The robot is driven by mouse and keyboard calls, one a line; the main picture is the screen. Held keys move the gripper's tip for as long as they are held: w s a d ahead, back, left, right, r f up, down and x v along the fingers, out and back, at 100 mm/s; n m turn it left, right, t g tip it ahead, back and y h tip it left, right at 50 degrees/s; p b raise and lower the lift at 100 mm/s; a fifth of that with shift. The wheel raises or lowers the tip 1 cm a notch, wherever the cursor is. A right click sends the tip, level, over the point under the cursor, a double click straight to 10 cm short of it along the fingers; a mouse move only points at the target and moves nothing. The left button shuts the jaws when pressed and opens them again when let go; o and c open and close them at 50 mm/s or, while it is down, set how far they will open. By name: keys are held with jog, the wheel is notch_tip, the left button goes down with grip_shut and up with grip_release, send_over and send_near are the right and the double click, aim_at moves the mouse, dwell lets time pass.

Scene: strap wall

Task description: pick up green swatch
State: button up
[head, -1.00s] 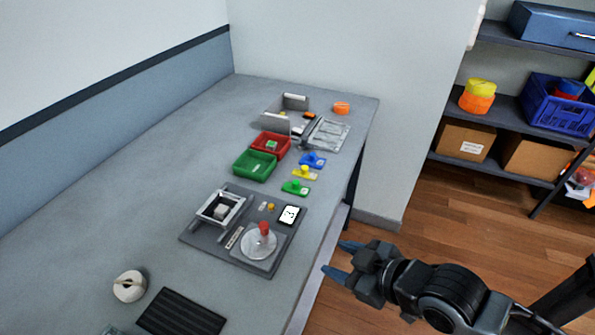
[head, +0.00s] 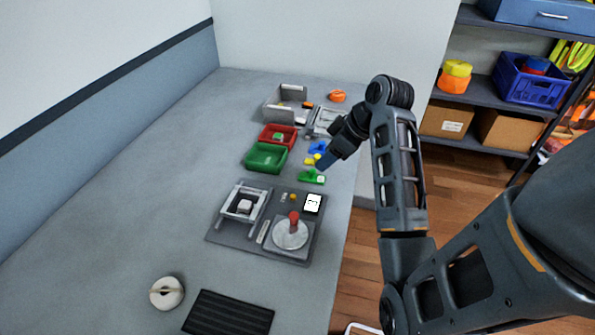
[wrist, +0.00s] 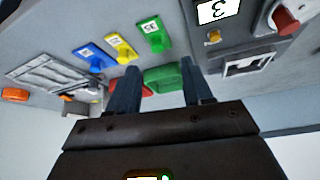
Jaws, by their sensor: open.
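The green swatch (head: 312,178), a small flat piece with a white label and a raised knob, lies on the table near its right edge. It also shows in the wrist view (wrist: 153,38), beyond my fingertips, with dark marks on its label. My gripper (head: 324,162) is above the table by the swatches, pointing down and left; it looks just above the green swatch and apart from it. In the wrist view my gripper (wrist: 157,80) has its two fingers spread with nothing between them. The yellow swatch (head: 312,160) and blue swatch (head: 317,147) lie behind the green one, partly near my fingers.
A green bin (head: 266,158) and a red bin (head: 278,138) stand left of the swatches. A grey fixture board (head: 262,245) with a red knob (head: 294,216) lies in front. A white roll (head: 166,293) and dark mat (head: 228,314) are nearer. The table's left side is clear.

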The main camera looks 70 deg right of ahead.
aim_at(314, 171)
jog(key=shift+w+d+f, duration=0.1)
jog(key=shift+w+f, duration=0.15)
jog(key=shift+s+p+x, duration=0.2)
jog(key=shift+p+x, duration=0.3)
jog(key=shift+x, duration=3)
jog(key=shift+d+f, duration=0.1)
jog(key=shift+f, duration=0.05)
jog(key=shift+c, duration=0.5)
jog(key=c, duration=0.7)
